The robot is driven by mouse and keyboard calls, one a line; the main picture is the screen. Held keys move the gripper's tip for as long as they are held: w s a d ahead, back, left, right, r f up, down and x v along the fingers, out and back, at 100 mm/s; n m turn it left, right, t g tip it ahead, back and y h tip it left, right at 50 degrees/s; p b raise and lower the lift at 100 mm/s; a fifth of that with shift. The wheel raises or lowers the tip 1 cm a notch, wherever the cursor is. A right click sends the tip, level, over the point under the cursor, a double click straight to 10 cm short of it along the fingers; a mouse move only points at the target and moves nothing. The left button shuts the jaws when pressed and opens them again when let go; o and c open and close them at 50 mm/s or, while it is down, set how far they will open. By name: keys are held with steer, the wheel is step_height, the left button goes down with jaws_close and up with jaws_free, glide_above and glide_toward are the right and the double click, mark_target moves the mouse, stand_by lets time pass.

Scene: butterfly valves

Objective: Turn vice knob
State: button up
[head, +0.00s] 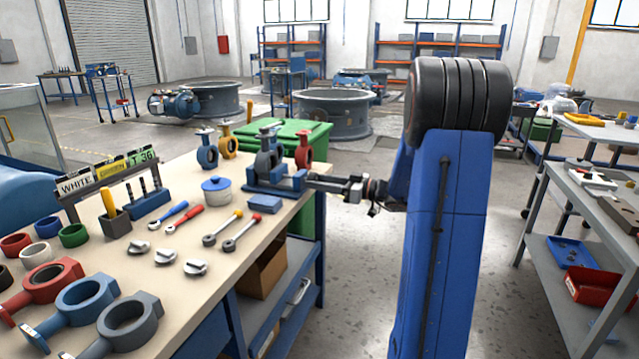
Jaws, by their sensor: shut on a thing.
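The blue vice (258,190) stands at the far right corner of the workbench. The vice's screw end points right, past the bench edge. My gripper (318,182) is level with it and reaches in from the right. It is shut on the vice knob, which is small and mostly hidden between the fingers. My blue arm hangs to the right of the bench.
The workbench (180,290) holds wrenches, several valve rings, a blue-lidded pot (216,190) and a label rack (105,175). A green bin (290,132) is behind the bench. A grey shelf table (600,215) stands right; floor between is clear.

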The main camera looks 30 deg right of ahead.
steer(key=shift+f, duration=0.1)
steer(key=o, duration=1.1)
steer(key=shift+s, duration=0.1)
steer(key=v, duration=1.7)
steer(key=shift+s+d, duration=0.1)
steer(key=shift+d, duration=0.05)
